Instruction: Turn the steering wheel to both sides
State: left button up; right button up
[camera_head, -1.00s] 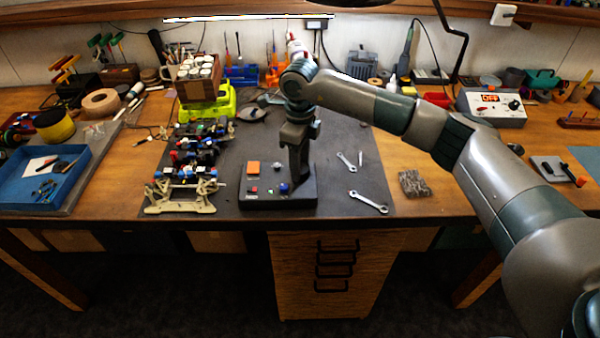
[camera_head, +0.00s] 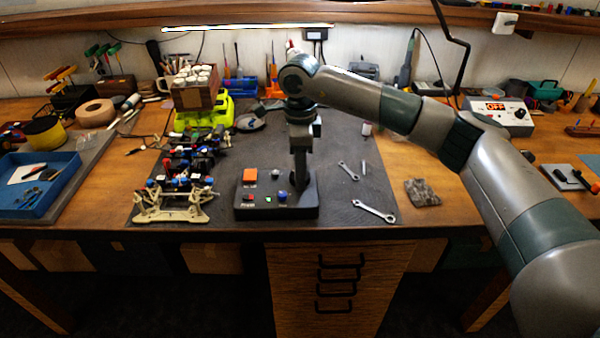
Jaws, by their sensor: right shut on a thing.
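My right gripper (camera_head: 299,180) points straight down over the box's right part. It is shut on the steering wheel there, which is mostly hidden behind the fingers. The racecar chassis (camera_head: 170,214), with a tan front frame and blue and red parts, lies on the mat to the left of the box, apart from the gripper. My left gripper is not in view.
Wrenches (camera_head: 374,211) lie on the mat right of the box, with a grey rough block (camera_head: 422,192) beyond. A blue tray (camera_head: 38,190) is at the left. A yellow-green toolbox (camera_head: 207,115) and a power supply marked OFF (camera_head: 497,115) stand behind.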

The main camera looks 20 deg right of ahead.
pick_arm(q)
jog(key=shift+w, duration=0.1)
pick_arm(e)
jog(key=o, duration=1)
jog(key=shift+o, duration=0.2)
jog(key=shift+r, duration=0.6)
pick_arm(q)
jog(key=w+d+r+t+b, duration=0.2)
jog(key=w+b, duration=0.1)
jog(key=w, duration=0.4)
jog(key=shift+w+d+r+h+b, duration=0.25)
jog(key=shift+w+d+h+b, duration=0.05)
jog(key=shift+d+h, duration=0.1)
pick_arm(e)
notch_tip(320, 180, up, 16)
jog(key=shift+r, duration=0.15)
